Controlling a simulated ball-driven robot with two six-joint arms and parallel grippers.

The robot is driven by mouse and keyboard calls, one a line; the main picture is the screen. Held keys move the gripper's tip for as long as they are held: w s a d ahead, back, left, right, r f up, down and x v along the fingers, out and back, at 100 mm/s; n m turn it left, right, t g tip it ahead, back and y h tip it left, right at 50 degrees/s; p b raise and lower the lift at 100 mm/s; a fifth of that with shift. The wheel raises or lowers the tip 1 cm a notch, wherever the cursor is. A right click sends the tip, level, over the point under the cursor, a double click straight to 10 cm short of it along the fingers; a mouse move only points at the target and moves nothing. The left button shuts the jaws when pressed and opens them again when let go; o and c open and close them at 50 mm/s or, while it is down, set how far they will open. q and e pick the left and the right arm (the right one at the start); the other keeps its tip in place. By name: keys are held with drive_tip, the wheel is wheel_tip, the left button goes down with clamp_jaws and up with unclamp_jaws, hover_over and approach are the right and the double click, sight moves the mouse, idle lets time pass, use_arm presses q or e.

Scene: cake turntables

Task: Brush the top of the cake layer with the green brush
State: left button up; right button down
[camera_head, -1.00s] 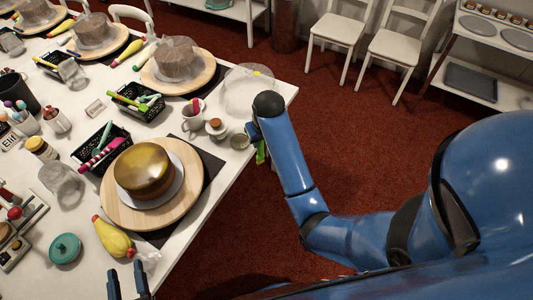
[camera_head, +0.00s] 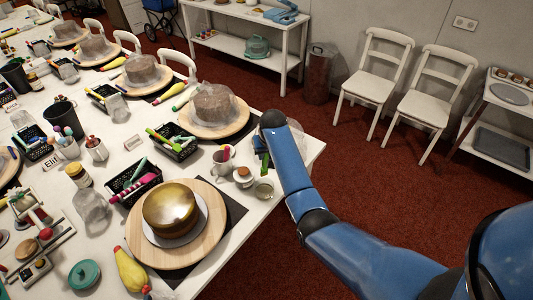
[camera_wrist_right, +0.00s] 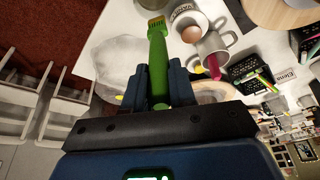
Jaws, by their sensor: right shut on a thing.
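The cake layer (camera_head: 170,206) is round with a shiny golden-brown top. It sits on a pale round board on the wooden turntable (camera_head: 214,236), near the table's right edge. In the head view, my blue right arm mostly hides this gripper, beyond the table's right corner area and away from the cake. My left gripper is out of view.
A mug (camera_head: 223,158), a small jar (camera_head: 243,176) and a glass (camera_head: 263,189) stand between the turntable and my right arm. A black basket (camera_head: 147,184) holds coloured tools behind the cake. A yellow piping bag (camera_head: 131,270) lies in front. A plastic-covered cake (camera_head: 215,106) stands farther back.

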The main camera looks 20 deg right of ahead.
drive_tip(key=b, duration=0.5)
hover_over(266, 173)
drive_tip(key=s, duration=0.1)
drive_tip(key=shift+a+f, duration=0.15)
drive_tip(key=shift+f, duration=1.35)
drive_tip(key=shift+a+f, duration=0.1)
drive_tip(key=shift+f, duration=1.35)
drive_tip(key=shift+f+b, duration=1.7)
drive_tip(key=shift+f, duration=0.95)
drive_tip(key=shift+r+p, duration=3.2)
drive_tip(key=shift+r, duration=0.2)
wheel_tip(266, 173, up, 5)
drive_tip(key=p, duration=0.4)
drive_tip(key=shift+p, duration=0.35)
drive_tip(key=shift+s+f, duration=0.1)
drive_tip(key=shift+f, duration=0.05)
